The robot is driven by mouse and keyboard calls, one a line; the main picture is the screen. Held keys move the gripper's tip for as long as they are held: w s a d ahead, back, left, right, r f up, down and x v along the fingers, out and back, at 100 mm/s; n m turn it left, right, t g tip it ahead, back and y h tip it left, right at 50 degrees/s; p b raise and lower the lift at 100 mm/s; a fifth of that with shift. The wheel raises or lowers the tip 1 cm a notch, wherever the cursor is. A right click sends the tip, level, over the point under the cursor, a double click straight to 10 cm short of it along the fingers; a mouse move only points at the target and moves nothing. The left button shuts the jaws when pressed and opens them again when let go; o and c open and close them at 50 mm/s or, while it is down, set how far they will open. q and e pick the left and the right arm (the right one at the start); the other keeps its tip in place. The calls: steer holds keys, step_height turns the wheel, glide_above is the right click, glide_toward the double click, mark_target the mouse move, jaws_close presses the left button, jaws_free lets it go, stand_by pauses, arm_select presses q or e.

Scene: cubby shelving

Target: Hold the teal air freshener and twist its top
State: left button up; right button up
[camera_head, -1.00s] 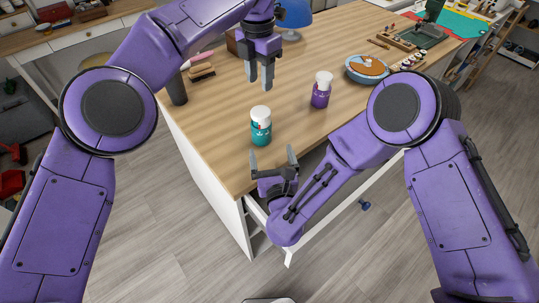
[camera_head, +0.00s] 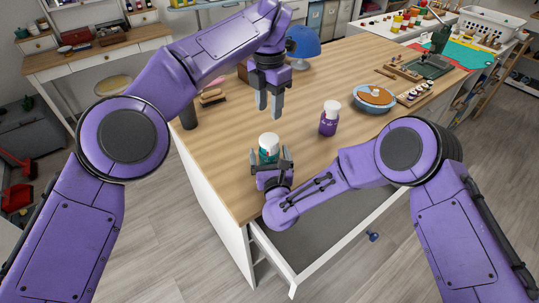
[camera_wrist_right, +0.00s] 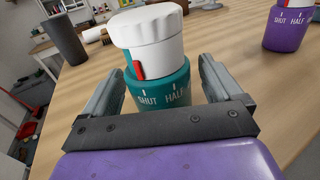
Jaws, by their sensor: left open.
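The teal air freshener (camera_head: 268,155) stands upright on the wooden table, with a white ribbed top. In the right wrist view its teal body (camera_wrist_right: 163,90) reads SHUT and HALF, and a red pointer on the top sits just above the SHUT mark. My right gripper (camera_head: 270,158) is open, with one finger on each side of the teal body; a gap shows at the right finger in the wrist view (camera_wrist_right: 160,66). My left gripper (camera_head: 270,112) is open and empty, pointing down above the table, behind the teal air freshener.
A purple air freshener (camera_head: 329,119) with a white top stands to the right. Farther right is a blue round dish (camera_head: 374,99). A dark cylinder (camera_head: 188,118) stands at the table's left edge. An open drawer (camera_head: 322,237) juts out below the front edge.

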mark_target(269, 138)
steer(key=c, duration=1)
arm_select(q)
steer(key=o, duration=0.8)
steer(key=shift+r+m, duration=0.25)
steer(key=shift+m, duration=0.05)
step_height(269, 138, down, 10)
steer(key=m, duration=0.3)
steer(key=shift+f, duration=0.1)
steer(key=c, duration=1.1)
